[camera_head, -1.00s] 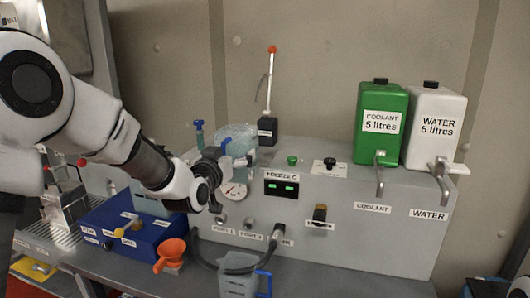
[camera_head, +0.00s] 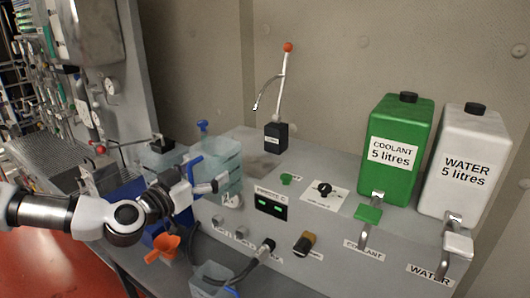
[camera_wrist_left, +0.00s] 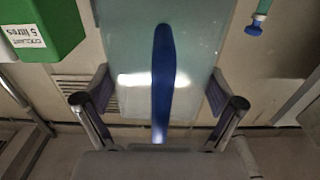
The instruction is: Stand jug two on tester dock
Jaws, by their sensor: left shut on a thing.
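A clear, pale jug (camera_head: 221,160) with a blue handle is at the left end of the grey test bench, beside the pump column. My left gripper (camera_head: 203,187) is at its handle side. In the left wrist view the blue handle (camera_wrist_left: 163,85) stands between the two fingers of my left gripper (camera_wrist_left: 160,108), with the clear jug wall behind it. I cannot tell whether the jug's base touches the bench. No readable label shows which is jug two or the tester dock. My right gripper is not seen.
A green coolant tank (camera_head: 400,120) and a white water tank (camera_head: 462,135) stand at the right with taps below. A black-based pump lever (camera_head: 276,137) stands behind the jug. A dark hose (camera_head: 250,257) and orange funnel (camera_head: 163,248) are in front.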

